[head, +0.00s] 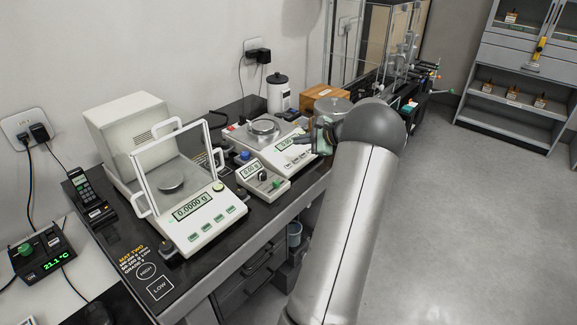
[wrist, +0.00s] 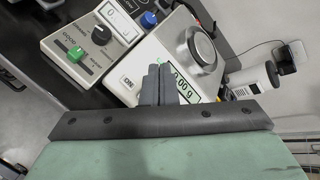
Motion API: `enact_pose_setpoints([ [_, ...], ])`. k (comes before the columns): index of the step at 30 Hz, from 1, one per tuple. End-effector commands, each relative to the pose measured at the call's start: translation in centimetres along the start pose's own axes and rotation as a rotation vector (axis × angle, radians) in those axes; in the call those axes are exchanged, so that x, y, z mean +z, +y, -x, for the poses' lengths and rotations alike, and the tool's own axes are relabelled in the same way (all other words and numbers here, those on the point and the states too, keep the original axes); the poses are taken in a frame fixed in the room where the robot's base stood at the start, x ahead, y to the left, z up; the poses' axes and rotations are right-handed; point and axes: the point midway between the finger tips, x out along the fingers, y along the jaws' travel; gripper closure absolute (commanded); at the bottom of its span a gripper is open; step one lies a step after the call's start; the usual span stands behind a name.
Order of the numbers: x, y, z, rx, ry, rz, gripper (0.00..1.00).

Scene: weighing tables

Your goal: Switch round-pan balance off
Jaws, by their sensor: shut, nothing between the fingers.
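The round-pan balance is a white unit with a round metal pan (head: 264,130) on top, standing in the middle of the dark bench in the head view. Its lit display (wrist: 184,83) shows digits in the wrist view, partly covered by my fingers, and its pan (wrist: 201,46) lies beyond. A button marked NO or ON, seen turned (wrist: 127,82), sits beside the display. My gripper (wrist: 160,70) is shut and empty, its fingertips over the balance's front panel. I cannot tell whether they touch it. In the head view my arm hides the balance's right front.
A small control box (head: 263,178) with a black knob and green slider stands just left of the balance. A draft-shield balance (head: 200,215) reading 0.0000 g is farther left. A white canister (head: 278,95) and a wooden box (head: 322,97) stand behind. The floor at right is clear.

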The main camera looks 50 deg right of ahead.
Motion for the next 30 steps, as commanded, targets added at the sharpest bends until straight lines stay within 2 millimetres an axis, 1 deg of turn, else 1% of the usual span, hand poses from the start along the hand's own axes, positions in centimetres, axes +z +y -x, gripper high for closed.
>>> enact_pose_setpoints([
  [5, -0.1, 0.1, -0.1, 0.001, 0.000, 0.001, 1.00],
  [11, -0.7, 0.8, -1.0, 0.002, -0.001, 0.001, 1.00],
  [17, -2.0, 2.1, -2.7, 0.002, -0.001, 0.001, 1.00],
  [24, -3.8, 4.0, -5.2, 0.002, -0.001, 0.002, 1.00],
  [30, -4.5, 4.6, -6.2, 0.002, 0.000, 0.002, 1.00],
])
